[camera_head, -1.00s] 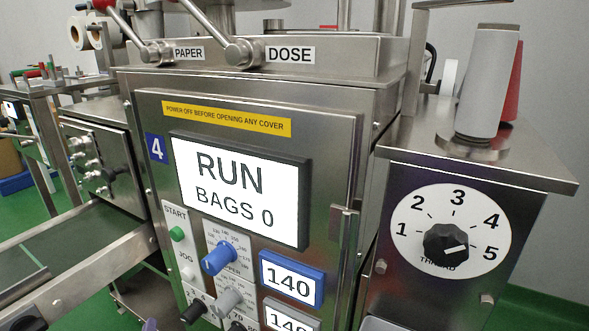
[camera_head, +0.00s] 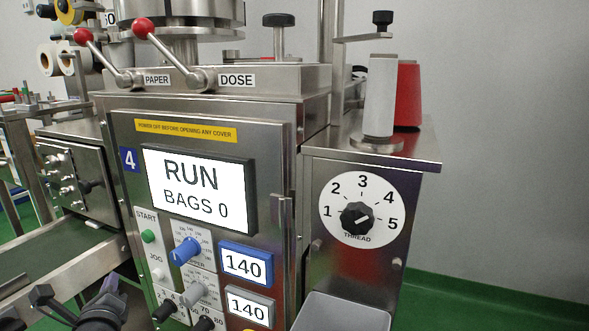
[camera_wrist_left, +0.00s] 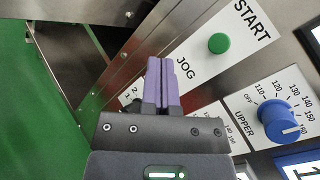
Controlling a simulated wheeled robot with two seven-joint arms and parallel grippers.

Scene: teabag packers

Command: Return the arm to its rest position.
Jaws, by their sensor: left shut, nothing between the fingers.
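My left gripper (camera_head: 112,284) is at the lower left in the head view, in front of the machine panel's lower left. Its purple fingers are shut and empty. In the left wrist view the fingers (camera_wrist_left: 161,64) lie together, near the JOG label and to the left of the green START button (camera_wrist_left: 218,43). My left arm shows only in part, at the bottom of the head view. My right gripper is out of view.
The packing machine's screen (camera_head: 197,188) reads RUN, BAGS 0. The blue UPPER knob (camera_head: 185,251), the thread dial (camera_head: 357,218) and a grey bin (camera_head: 343,313) are to the right. A conveyor (camera_head: 45,252) runs at the left. Green floor is open at the right.

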